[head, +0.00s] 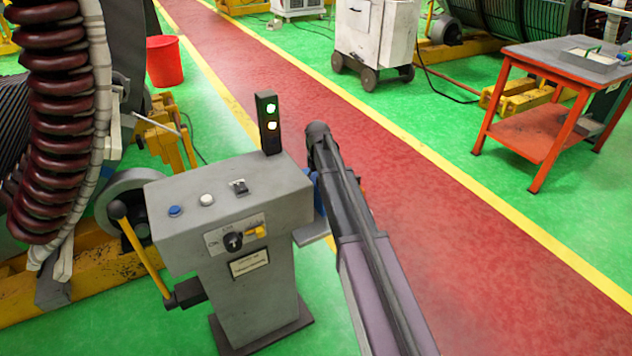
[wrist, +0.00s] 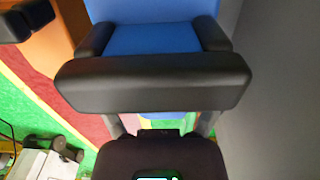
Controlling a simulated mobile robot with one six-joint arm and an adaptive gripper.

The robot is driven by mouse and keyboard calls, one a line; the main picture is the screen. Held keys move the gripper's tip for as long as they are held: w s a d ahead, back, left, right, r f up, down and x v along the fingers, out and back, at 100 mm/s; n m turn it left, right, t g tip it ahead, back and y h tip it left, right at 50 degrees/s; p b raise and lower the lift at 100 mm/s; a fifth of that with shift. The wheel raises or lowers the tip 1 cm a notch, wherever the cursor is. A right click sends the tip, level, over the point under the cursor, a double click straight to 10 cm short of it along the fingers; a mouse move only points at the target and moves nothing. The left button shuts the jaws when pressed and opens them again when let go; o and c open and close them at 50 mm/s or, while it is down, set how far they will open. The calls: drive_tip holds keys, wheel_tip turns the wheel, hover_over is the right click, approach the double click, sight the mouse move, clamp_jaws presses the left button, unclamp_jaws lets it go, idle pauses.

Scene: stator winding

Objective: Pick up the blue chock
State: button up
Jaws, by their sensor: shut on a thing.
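The blue chock (wrist: 152,40) fills the upper middle of the wrist view, close to the camera. My gripper (wrist: 152,84) is shut on it, with dark finger parts in front of it and at both sides. In the head view, a small blue patch (head: 318,190) shows between the grey control pedestal (head: 262,290) and my arm; it seems to be the chock. My arm hides most of the gripper there. I cannot tell whether the chock touches the small grey shelf (head: 312,238) on the pedestal's right side.
The pedestal carries buttons, a signal light (head: 268,122) and a yellow lever (head: 145,250). A large coil winding (head: 55,130) stands at left, near a red bucket (head: 164,62). An orange-legged table (head: 535,135) and a white wheeled cabinet (head: 372,35) stand farther back. The red walkway (head: 480,265) is clear.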

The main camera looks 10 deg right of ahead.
drive_tip(key=shift+r+p, duration=2.4)
drive_tip(key=shift+r, duration=0.45)
drive_tip(key=shift+r, duration=0.15)
wheel_tip(320, 180, up, 27)
drive_tip(key=p, duration=2.7)
